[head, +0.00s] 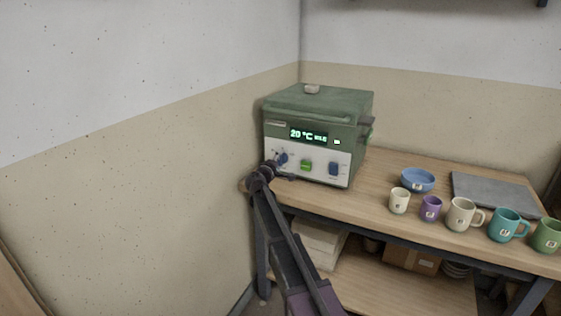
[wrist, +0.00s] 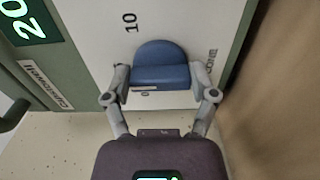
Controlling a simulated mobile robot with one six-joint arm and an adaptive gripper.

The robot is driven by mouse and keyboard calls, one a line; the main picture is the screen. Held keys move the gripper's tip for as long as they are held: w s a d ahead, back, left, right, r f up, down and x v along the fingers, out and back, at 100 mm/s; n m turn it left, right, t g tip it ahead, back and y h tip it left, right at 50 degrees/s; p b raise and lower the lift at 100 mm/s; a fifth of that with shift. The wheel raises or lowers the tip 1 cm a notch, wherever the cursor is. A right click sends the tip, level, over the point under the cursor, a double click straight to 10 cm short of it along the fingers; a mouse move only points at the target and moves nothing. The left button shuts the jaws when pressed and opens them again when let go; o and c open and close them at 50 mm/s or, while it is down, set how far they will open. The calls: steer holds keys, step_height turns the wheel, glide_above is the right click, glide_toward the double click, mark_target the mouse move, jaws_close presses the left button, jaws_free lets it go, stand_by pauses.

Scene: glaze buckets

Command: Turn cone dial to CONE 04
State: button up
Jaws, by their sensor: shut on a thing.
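The green kiln (head: 318,115) stands on the wooden table with its lid shut. Its white front panel carries the blue cone dial (head: 283,158) at the left. My gripper (head: 272,168) is at this dial and partly covers it in the head view. In the wrist view, my gripper (wrist: 161,85) is shut on the blue dial (wrist: 160,60), with one finger on each side. A "10" label shows beside the dial, with other lettering on the far side. The fingers hide part of the dial's surroundings, and I cannot tell which cone the dial points to.
The panel also has a green button (head: 306,165) and a blue switch (head: 333,169); the display (head: 308,136) reads 20 °C. A blue bowl (head: 418,180), several mugs and a grey slab (head: 492,190) are to the right. The wall is close on the left.

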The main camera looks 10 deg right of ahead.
steer(key=shift+n, duration=0.4)
steer(key=n, duration=0.5)
steer(key=shift+w+d+r, duration=0.1)
steer(key=shift+d, duration=0.05)
steer(key=n, duration=0.6)
stand_by(0.5)
steer(key=o, duration=1)
steer(key=shift+o, duration=0.2)
steer(key=shift+a, duration=0.2)
steer(key=v, duration=1.2)
steer(key=shift+d, duration=0.1)
